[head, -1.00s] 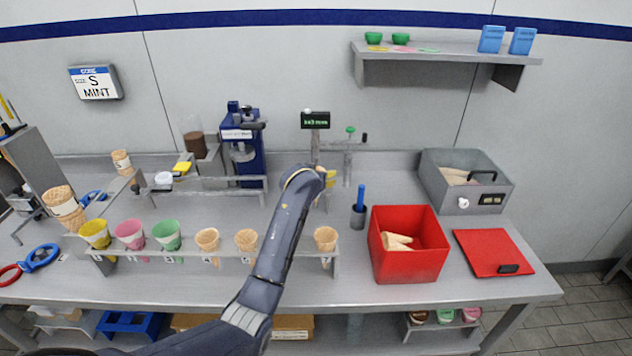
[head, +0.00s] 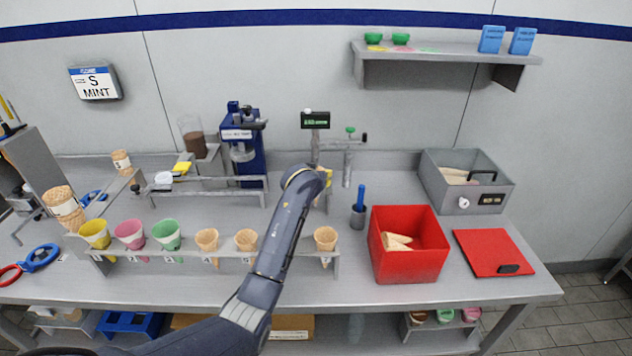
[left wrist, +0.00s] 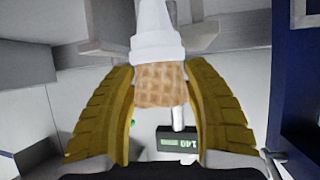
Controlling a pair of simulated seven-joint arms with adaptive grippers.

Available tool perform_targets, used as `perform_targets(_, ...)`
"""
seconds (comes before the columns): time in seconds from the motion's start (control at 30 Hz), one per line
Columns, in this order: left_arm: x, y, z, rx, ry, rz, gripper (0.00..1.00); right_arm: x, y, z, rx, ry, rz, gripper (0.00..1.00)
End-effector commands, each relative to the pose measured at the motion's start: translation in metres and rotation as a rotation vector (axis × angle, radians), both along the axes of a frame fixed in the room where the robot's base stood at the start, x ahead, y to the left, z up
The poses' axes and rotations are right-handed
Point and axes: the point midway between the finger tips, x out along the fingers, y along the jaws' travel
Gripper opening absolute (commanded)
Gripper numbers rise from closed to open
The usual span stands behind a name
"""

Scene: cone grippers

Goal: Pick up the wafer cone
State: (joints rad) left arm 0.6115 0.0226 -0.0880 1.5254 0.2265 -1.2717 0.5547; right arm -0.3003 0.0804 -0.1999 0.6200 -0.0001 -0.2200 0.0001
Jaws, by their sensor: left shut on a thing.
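My left gripper (left wrist: 160,115) has ridged yellow fingers, one on each side of a wafer cone (left wrist: 160,85), and is shut on it in the left wrist view. A white stepped piece (left wrist: 156,45) meets the cone in that view; I cannot tell whether it is attached. In the head view my arm hides most of this gripper and the held cone; a little yellow of a finger (head: 329,178) shows beside the display post. Other wafer cones stand in the front rack, including one at its right end (head: 326,238). My right gripper is not in view.
The front rack (head: 287,258) also holds yellow, pink and green cones. A red bin (head: 410,268) with cone pieces, a red board (head: 492,250) and a grey box (head: 450,203) stand at right. A blue machine (head: 250,170) and a small display (head: 315,120) stand behind.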

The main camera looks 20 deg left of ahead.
Motion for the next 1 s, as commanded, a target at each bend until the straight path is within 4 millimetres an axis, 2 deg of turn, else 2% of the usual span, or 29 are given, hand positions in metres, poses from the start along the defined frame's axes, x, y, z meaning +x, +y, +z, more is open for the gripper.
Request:
perform_targets(0.27,0.000,0.000,0.001,0.000,0.000,0.000,0.38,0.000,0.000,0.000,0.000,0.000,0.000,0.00)
perform_targets(0.47,0.000,-0.001,0.012,-0.001,-0.001,0.000,0.38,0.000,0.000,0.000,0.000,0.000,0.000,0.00)
perform_targets(0.67,0.000,0.000,0.039,-0.002,-0.004,0.000,0.37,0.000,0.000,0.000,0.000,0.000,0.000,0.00)
perform_targets(1.0,0.001,-0.001,0.106,-0.003,-0.005,0.000,0.37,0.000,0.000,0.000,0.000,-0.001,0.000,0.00)
